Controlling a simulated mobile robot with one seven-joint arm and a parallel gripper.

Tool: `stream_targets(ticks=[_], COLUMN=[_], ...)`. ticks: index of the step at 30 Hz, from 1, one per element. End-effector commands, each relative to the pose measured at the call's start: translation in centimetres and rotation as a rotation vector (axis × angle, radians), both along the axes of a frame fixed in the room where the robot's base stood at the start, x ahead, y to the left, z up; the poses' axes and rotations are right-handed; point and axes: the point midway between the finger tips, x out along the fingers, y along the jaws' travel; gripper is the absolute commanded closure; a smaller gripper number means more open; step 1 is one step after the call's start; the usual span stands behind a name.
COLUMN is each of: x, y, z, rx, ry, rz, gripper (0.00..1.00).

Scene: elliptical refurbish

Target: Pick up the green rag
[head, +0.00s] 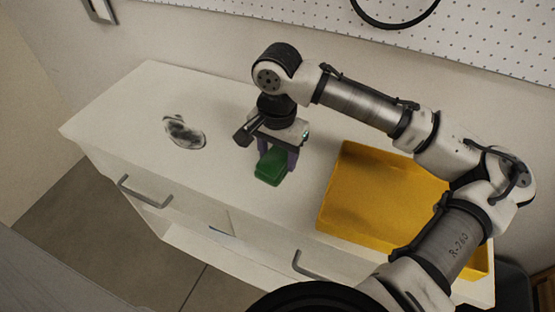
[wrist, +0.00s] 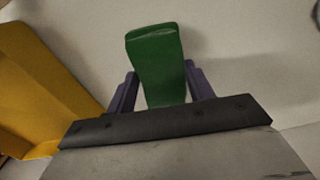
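The green rag (head: 271,167) looks like a folded block near the front edge of the white cabinet top. My gripper (head: 278,154) is above the cabinet, pointing down, with its purple fingers on either side of the rag. In the wrist view the green rag (wrist: 158,62) lies between the two fingers of my gripper (wrist: 160,85). Narrow gaps seem to show between the rag and the fingers, so the gripper looks open around it. Whether the rag touches the cabinet top is hard to tell.
A yellow bin (head: 345,190) stands to the right of the rag, partly behind my arm. A grey and white crumpled or patterned item (head: 184,131) lies on the left of the white cabinet top (head: 225,110). A pegboard wall (head: 330,18) is behind.

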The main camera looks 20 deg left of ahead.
Motion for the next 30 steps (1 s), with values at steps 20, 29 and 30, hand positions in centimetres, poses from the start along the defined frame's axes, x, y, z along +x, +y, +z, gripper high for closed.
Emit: stream_targets(ticks=[20,29,30], x=[0.1,0.1,0.0], y=[0.1,0.1,0.1], z=[4.2,13.1,14.2], rx=[0.002,0.002,0.002], ry=[-0.003,-0.003,-0.003], rz=[0.000,-0.001,-0.001], gripper=[0.70,0.70,0.70])
